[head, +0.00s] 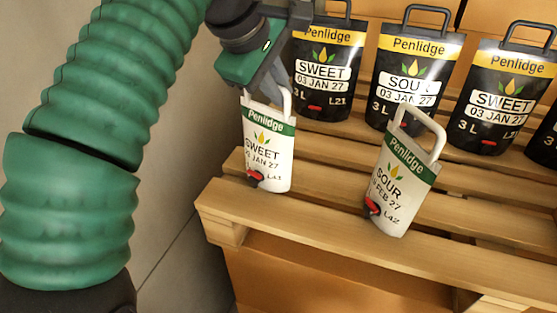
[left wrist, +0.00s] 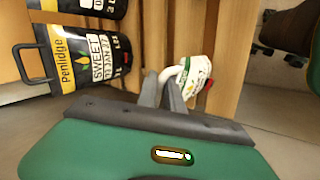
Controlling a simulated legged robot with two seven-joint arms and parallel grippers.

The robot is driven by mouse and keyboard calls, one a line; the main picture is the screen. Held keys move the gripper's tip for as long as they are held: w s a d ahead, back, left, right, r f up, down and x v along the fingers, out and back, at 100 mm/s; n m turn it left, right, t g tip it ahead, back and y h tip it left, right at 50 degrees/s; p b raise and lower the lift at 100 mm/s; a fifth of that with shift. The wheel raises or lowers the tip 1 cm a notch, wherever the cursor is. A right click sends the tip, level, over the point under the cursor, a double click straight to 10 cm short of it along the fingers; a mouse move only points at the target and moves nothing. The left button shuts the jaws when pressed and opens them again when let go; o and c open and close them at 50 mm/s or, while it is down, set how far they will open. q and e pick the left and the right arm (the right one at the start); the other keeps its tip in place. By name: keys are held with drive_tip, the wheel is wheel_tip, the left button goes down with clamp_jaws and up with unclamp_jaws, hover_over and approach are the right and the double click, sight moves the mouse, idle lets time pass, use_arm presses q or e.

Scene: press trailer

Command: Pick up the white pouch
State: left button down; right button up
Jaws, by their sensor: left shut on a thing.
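Two white pouches with green bands and red taps show in the head view. The white SWEET pouch (head: 268,152) is upright at the pallet's left end. My left gripper (head: 272,88) comes down from above and is shut on its white loop handle. In the left wrist view, the fingers (left wrist: 172,88) meet at this handle, and part of the pouch (left wrist: 194,76) shows beyond them. I cannot tell whether its base touches the slats. The white SOUR pouch (head: 398,190) stands slightly tilted to its right, apart from the gripper. My right gripper is not in view.
The wooden pallet (head: 330,235) bears several black pouches in a row behind, including a SWEET one (head: 322,85) close to my left gripper and a SOUR one (head: 414,80). Bare grey floor (head: 180,245) lies left of the pallet.

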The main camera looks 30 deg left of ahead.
use_arm(q)
drive_tip(key=shift+w+d+f, duration=0.2)
drive_tip(key=shift+d+f, duration=0.05)
drive_tip(key=shift+d, duration=0.25)
drive_tip(key=shift+s+a, duration=0.3)
drive_tip(key=shift+a, duration=0.3)
drive_tip(key=shift+w+d+r, duration=0.25)
drive_tip(key=shift+w, duration=0.1)
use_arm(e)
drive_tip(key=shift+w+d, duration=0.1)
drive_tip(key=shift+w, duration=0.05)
